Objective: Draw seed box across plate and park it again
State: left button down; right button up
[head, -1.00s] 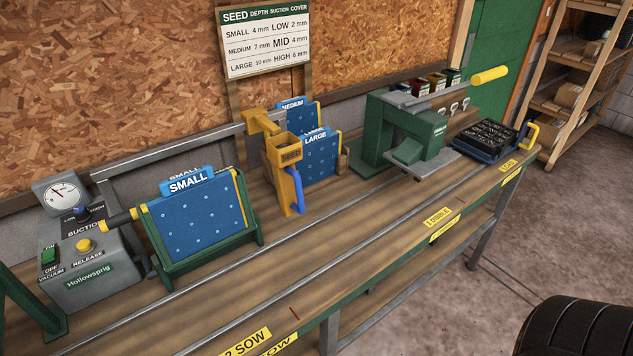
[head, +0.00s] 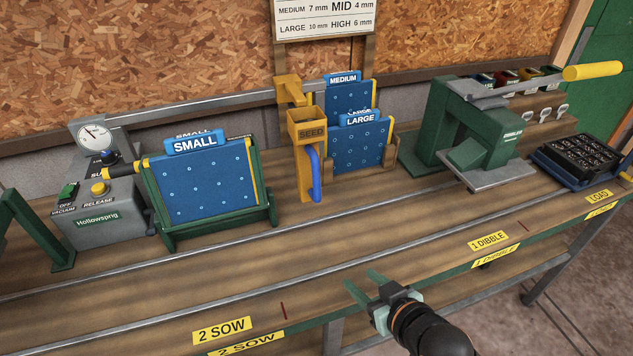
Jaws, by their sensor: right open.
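The yellow seed box (head: 307,133), marked SEED, stands upright on a yellow stand in the middle of the bench, with a blue curved handle or tube (head: 315,172) below it. The blue SMALL plate (head: 202,182) leans in a green frame (head: 170,240) to its left. The blue MEDIUM plate (head: 347,97) and LARGE plate (head: 359,145) stand in a rack to its right. My right gripper (head: 361,284) is open and empty over the front part of the bench, in front of the seed box and apart from it. My left gripper is out of view.
The grey suction box (head: 97,217) with gauge and RELEASE button stands at left. A green dibble press (head: 475,135) with a yellow-ended lever and a black cell tray (head: 582,160) stand at right. Metal rails (head: 260,232) run along the bench. The front bench strip is mostly clear.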

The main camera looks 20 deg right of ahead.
aim_at(318, 181)
jog(key=w+a+r+t+y, duration=0.1)
jog(key=w+r+t, duration=0.15)
jog(key=r, duration=0.45)
jog(key=w+a+r+t+y, duration=0.1)
jog(key=w+r+t, duration=0.1)
jog(key=r+t, duration=0.3)
jog(key=shift+n+g, duration=0.3)
jog(key=shift+g, duration=0.45)
jog(key=x, duration=0.4)
jog(key=r+x, duration=0.1)
jog(key=x, duration=0.7)
jog(key=shift+r, duration=0.15)
grip_shut()
